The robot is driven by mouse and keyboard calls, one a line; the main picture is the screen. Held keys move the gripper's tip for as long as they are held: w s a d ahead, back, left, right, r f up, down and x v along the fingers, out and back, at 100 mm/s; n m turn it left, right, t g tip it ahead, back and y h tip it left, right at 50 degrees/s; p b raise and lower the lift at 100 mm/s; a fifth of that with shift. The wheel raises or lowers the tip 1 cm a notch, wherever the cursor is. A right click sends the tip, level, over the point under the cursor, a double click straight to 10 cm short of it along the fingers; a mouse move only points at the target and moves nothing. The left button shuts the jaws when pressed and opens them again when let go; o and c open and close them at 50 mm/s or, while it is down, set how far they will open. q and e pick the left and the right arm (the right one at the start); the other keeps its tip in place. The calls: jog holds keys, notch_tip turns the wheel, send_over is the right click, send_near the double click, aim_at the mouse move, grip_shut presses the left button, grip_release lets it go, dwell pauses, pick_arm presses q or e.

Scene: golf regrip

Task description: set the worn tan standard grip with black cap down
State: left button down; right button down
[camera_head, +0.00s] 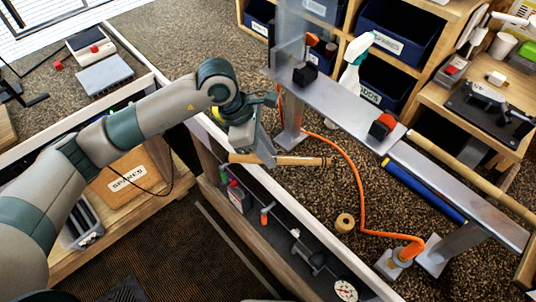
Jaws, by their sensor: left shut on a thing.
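The worn tan standard grip (300,161) is a long tan rod lying roughly level across the picture, with a darker end at the right. My left gripper (266,156) comes in from the left and is shut on the grip, left of its middle. The grip's left end sticks out past the fingers. It is over the near edge of the brown speckled bench top; I cannot tell whether it touches the surface. My right gripper is not in view.
A metal rail on posts (345,107) carries dark clamps, behind the grip. An orange hose (357,190) curves across the bench to its right. A small tan ring (345,222) lies nearer. A spray bottle (350,80) and blue bins (400,35) stand behind.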

pick_arm(q)
jog(key=shift+f, duration=1)
jog(key=shift+f, duration=0.25)
jog(key=c, duration=1.6)
grip_release()
jog(key=shift+r, duration=0.1)
